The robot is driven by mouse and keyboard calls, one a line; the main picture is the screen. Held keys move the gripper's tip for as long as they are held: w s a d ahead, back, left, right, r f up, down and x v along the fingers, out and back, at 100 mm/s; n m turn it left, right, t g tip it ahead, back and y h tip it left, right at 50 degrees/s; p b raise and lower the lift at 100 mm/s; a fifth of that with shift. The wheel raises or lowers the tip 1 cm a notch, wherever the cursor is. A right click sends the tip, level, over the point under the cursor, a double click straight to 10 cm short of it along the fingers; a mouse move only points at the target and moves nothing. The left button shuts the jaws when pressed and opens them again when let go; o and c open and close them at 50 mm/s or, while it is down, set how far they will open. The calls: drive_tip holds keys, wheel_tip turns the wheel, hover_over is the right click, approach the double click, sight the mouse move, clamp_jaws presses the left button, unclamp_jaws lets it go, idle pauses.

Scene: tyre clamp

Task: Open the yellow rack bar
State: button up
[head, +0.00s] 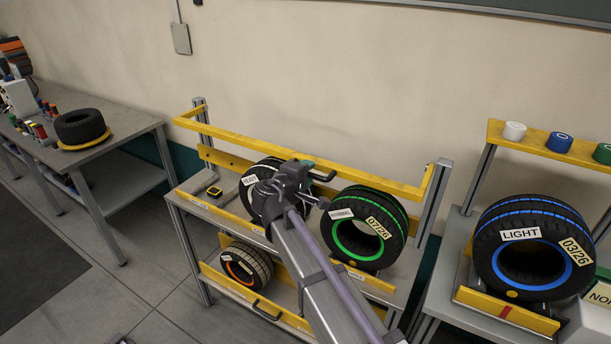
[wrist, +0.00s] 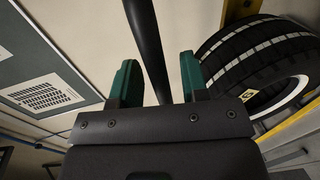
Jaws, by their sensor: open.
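The yellow rack bar (head: 240,138) runs across the upper front of the middle rack, in front of the tyres' tops, its ends near the grey posts. A black handle (head: 324,177) hangs on it near the middle. My gripper (head: 305,164), with green fingertips, is at this handle. In the wrist view, my gripper (wrist: 158,70) is open, and the black handle (wrist: 148,40) runs between its two green fingers with space on both sides. My arm hides part of the rack below.
A white-striped tyre (head: 260,185) and a green-striped tyre (head: 365,228) stand behind the bar. An orange-marked tyre (head: 246,268) is on the lower shelf, where a second handle (head: 265,312) shows. A blue-striped tyre (head: 530,248) stands at right, a workbench (head: 130,135) at left.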

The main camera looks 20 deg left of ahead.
drive_tip(key=shift+c, duration=0.5)
clamp_jaws()
